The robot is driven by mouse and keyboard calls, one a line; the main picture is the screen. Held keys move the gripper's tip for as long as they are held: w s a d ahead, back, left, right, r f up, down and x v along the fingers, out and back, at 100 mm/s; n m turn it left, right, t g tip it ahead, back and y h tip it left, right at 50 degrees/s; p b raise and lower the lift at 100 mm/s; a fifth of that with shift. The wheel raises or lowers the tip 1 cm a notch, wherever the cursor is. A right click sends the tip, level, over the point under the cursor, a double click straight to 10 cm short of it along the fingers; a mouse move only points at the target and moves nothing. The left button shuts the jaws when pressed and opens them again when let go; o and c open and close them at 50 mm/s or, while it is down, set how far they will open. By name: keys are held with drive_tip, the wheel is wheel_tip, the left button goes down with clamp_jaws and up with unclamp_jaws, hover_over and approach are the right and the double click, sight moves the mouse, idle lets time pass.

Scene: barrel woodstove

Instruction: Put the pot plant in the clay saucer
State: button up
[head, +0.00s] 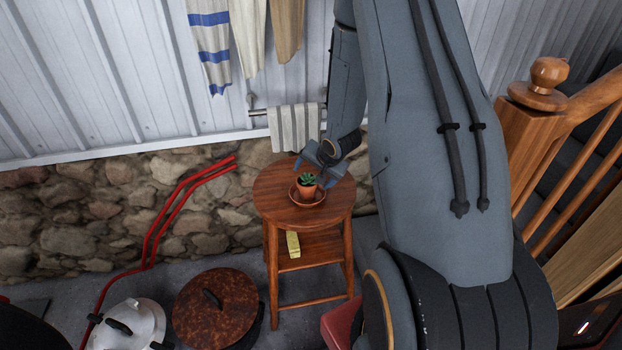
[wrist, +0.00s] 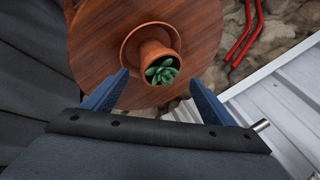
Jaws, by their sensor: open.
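The pot plant, a small terracotta pot with a green succulent (head: 307,187), is on the round wooden stool. The clay saucer (head: 320,198) is a shallow terracotta dish under and around the pot's base; the pot appears to stand inside its rim. In the wrist view the pot (wrist: 155,50) shows just beyond my fingertips, with the saucer rim (wrist: 126,47) around its lower part. My gripper (head: 318,171) is open and empty beside the pot. In the wrist view its fingers (wrist: 162,82) are spread to either side, apart from the pot.
The stool (head: 270,192) has a lower shelf holding a small yellow item (head: 293,244). A grey striped towel (head: 295,127) hangs on a rail behind. A red rail (head: 160,222) and a rusty round lid (head: 215,306) are at left. A wooden banister (head: 530,130) stands at right.

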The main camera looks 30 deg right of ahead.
drive_tip(key=v, duration=0.9)
drive_tip(key=s+a+r+n+g, duration=0.2)
drive_tip(key=s+a+r+n, duration=0.3)
drive_tip(key=s+a, duration=0.3)
drive_tip(key=s+a+r+n+g, duration=0.2)
drive_tip(key=s+a+r+n, duration=0.3)
drive_tip(key=s+a, duration=0.3)
drive_tip(key=shift+a+r+n, duration=0.4)
drive_tip(key=shift+a+r, duration=0.15)
drive_tip(key=shift+a, duration=0.2)
wheel_tip(320, 180, down, 7)
drive_tip(key=g+b, duration=0.1)
drive_tip(key=b, duration=0.5)
drive_tip(key=shift+f, duration=0.15)
